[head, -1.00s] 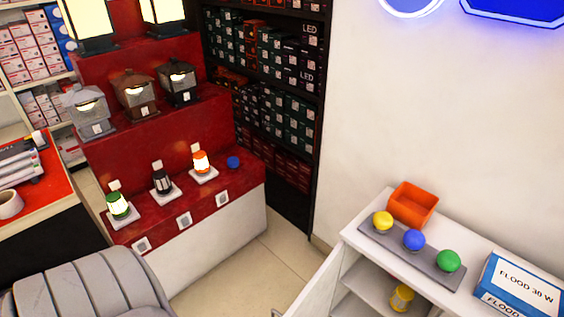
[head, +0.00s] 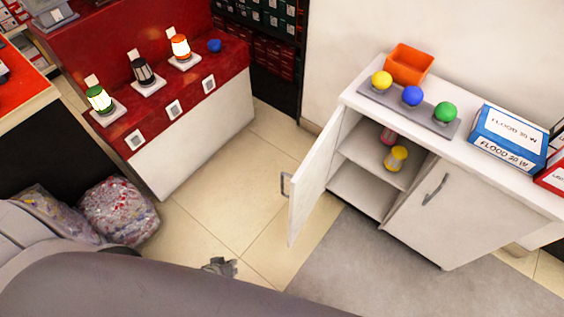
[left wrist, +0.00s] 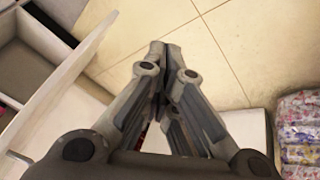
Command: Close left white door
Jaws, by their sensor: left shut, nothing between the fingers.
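The left white door (head: 316,180) of the low white cabinet stands wide open, swung out toward the left. Its metal handle (head: 285,184) is on the outer face near the free edge. My left gripper (head: 221,266) is low over the tiled floor, left of and nearer than the door, and apart from it. In the left wrist view the fingers (left wrist: 166,50) are shut with nothing between them. The door (left wrist: 62,88) slants across the left there, with its handle (left wrist: 19,157) at the lower left. My right gripper is not in view.
The right cabinet door (head: 455,210) looks shut. Yellow and red items stand on the open shelf (head: 370,158). A red-and-white display (head: 190,130) and plastic bags (head: 118,212) stand left. Floor tiles (head: 235,190) between are clear.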

